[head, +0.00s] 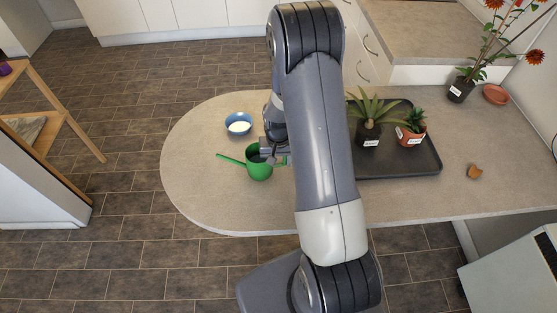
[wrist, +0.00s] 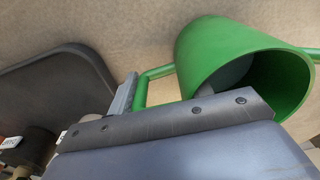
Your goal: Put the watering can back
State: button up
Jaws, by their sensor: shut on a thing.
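The green watering can (head: 259,165) is near the left, rounded end of the counter (head: 205,190), with its spout pointing left. My gripper (head: 274,153) is at its right side, shut on its handle. In the wrist view the can (wrist: 222,62) shows its open top, and its green handle (wrist: 148,85) runs to my gripper's finger (wrist: 124,95). Whether the can touches the counter or hangs just above it, I cannot tell. My arm hides part of the counter to the right.
A blue bowl (head: 238,125) with pale contents stands just behind the can. A dark tray (head: 400,165) holds two potted plants, an aloe-like one (head: 370,125) and a smaller one (head: 411,130). Farther right are a shard (head: 474,172), a flowering plant (head: 461,88) and a terracotta saucer (head: 495,94).

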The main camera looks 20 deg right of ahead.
jog(key=shift+f, duration=0.15)
jog(key=o, duration=1.4)
jog(key=shift+c, duration=0.2)
notch_tip(320, 180, up, 12)
jog(key=shift+r+b, duration=0.2)
jog(key=shift+b, duration=0.65)
